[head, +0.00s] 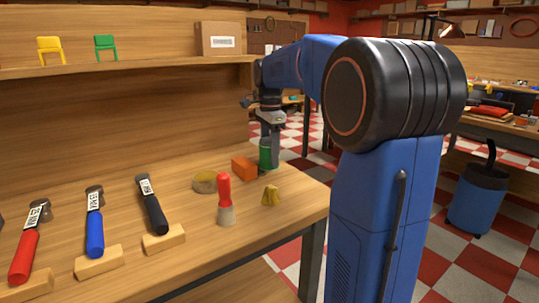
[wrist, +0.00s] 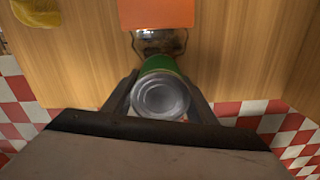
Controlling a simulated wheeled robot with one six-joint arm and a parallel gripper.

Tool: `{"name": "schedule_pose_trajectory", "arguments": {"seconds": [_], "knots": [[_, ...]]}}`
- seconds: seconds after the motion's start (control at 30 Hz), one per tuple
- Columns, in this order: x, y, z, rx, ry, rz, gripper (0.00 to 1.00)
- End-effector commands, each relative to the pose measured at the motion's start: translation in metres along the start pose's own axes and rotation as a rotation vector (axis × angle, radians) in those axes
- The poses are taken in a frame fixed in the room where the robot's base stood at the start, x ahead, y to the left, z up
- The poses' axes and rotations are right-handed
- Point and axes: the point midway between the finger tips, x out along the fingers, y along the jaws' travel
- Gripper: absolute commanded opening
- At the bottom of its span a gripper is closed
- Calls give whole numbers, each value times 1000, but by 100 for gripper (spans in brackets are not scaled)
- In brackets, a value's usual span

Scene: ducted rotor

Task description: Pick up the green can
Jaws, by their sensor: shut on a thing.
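The green can (head: 265,155) stands near the far right end of the wooden bench in the head view. My gripper (head: 271,158) is around it from above, with a finger hiding part of its side. In the wrist view the can's grey metal top (wrist: 160,97) and green side (wrist: 157,66) show between the two dark fingers of my gripper (wrist: 160,92). The fingers are shut on the can. I cannot tell whether its base touches the bench.
An orange block (head: 244,168) lies close to the can. A round tan thing (head: 204,182), a red-and-grey upright thing (head: 225,200) and a yellow piece (head: 270,195) stand nearer. Several hammers (head: 95,222) rest at left. A shelf (head: 120,67) runs above the bench.

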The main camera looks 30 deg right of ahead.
Motion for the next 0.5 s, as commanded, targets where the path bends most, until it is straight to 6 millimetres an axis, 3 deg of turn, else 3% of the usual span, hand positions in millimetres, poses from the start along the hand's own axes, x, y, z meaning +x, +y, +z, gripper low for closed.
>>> {"name": "schedule_pose_trajectory", "arguments": {"seconds": [0.17, 0.5], "knots": [[-13, -1, 0, 0, 0, -3, 20], [-73, -1, 0, 0, 0, -3, 20]]}}
